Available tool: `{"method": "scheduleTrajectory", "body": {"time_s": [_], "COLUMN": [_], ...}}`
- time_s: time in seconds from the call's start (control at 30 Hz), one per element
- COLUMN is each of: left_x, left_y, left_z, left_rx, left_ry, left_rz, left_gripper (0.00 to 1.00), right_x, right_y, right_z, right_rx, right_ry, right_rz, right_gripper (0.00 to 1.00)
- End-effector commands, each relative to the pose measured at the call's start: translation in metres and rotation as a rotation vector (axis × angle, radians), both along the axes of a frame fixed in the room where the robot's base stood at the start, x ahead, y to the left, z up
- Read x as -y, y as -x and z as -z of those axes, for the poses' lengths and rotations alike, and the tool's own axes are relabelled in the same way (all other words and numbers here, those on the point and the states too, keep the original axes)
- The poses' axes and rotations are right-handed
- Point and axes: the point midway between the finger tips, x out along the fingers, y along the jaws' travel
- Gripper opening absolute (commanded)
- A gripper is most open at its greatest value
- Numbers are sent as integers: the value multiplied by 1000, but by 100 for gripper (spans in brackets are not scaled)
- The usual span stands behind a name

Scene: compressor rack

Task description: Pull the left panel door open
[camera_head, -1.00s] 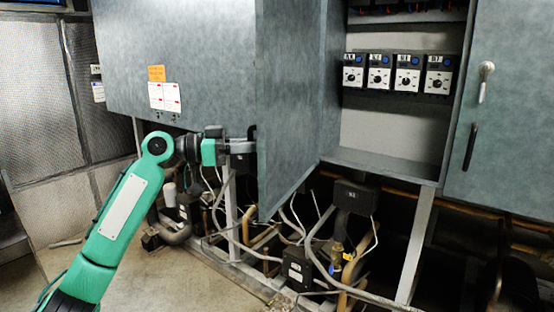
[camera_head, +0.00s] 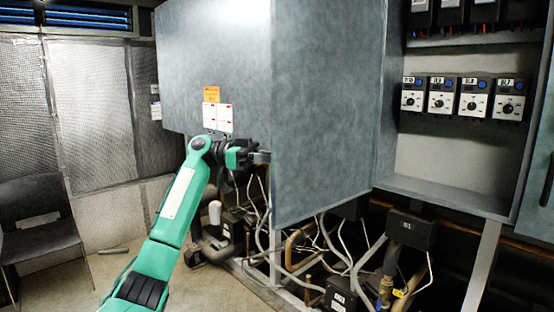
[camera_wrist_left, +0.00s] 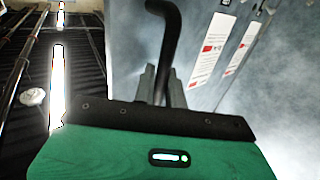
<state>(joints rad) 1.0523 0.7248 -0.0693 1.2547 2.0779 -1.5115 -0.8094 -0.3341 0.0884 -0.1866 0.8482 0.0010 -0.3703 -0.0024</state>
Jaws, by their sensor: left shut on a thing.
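The left panel door (camera_head: 325,100) is a grey metal panel standing swung out from the cabinet, with its broad face toward the head camera. The cabinet interior is exposed to its right. My left gripper (camera_head: 262,157) is at the door's left edge, partly hidden by it. In the left wrist view a black bent handle (camera_wrist_left: 171,40) rises between the fingers of this gripper (camera_wrist_left: 162,85), which is shut on it. The handle is hidden in the head view. My right gripper is not in view.
The open cabinet holds several dial modules (camera_head: 464,97). A labelled grey panel (camera_head: 217,60) stands behind the left gripper. Pipes, cables and a black box (camera_head: 411,228) crowd the space below. A dark chair (camera_head: 38,215) is at far left; the floor nearby (camera_head: 130,265) is partly clear.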

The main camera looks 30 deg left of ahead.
Motion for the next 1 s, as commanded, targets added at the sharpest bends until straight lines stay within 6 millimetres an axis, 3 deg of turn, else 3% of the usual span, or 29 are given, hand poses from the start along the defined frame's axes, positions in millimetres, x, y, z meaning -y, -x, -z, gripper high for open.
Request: {"method": "scheduleTrajectory", "body": {"time_s": [0.23,0.27,0.3,0.63,0.77,1.0], "left_x": [0,0,1,-4,-20,-72], "left_y": [0,0,0,1,5,21], "left_z": [0,0,0,0,2,1], "left_rx": [-1,-1,-1,0,-1,1], "left_ry": [-1,-1,-1,0,0,2], "left_rz": [-1,-1,-1,-2,-3,-4], "left_gripper": [0,16,19,19,19,19], "right_x": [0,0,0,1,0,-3], "right_y": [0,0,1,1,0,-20], "right_z": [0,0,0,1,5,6], "right_rx": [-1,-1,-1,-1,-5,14], "right_ry": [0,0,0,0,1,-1], "right_rz": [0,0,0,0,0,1], "right_gripper": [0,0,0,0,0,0]}}
